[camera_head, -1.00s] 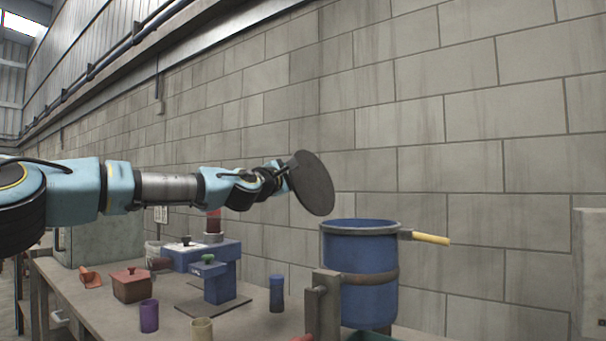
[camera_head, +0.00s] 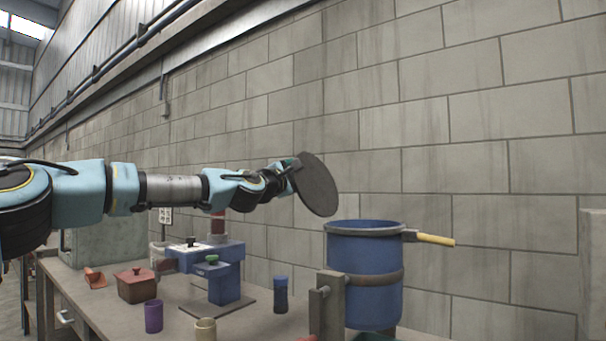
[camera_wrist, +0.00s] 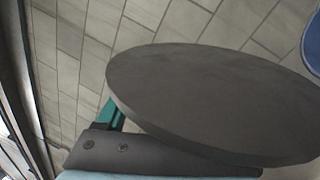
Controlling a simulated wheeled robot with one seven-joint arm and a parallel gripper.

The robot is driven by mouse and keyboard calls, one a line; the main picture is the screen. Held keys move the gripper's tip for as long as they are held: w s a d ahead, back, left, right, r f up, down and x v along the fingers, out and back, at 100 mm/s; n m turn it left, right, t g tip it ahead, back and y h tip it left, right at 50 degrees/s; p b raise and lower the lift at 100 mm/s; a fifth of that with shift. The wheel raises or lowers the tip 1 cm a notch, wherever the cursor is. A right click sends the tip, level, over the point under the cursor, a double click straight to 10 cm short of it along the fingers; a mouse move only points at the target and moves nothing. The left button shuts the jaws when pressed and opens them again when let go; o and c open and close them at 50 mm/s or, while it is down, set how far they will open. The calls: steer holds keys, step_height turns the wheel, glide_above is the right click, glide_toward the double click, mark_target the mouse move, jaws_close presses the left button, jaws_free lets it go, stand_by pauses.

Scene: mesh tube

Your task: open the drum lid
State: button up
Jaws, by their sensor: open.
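The blue drum (camera_head: 364,280) stands upright at the right in a brown clamp band. Its top looks open, with blue inner wall visible below the grey rim. A yellow handle (camera_head: 435,239) sticks out to the right from its rim. A dark round disc (camera_head: 318,186), which looks like the lid, is tilted in the air above and left of the drum, apart from it. My gripper (camera_head: 291,166) is open at the disc's left side; whether it touches the disc is hidden. In the wrist view the disc (camera_wrist: 215,100) fills much of the picture.
The table (camera_head: 92,298) holds a blue press (camera_head: 224,285), a red-brown lidded box (camera_head: 136,286), a purple cup (camera_head: 153,316), a tan cup (camera_head: 205,330) and a dark blue cup (camera_head: 280,295). A block wall (camera_head: 470,150) stands behind. The air above the drum is clear.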

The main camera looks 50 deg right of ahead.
steer(key=w+b+v, duration=0.1)
steer(key=b+v, duration=0.3)
steer(key=v, duration=0.6)
steer(key=shift+s+a, duration=0.45)
steer(key=shift+s, duration=0.05)
steer(key=shift+f, duration=0.1)
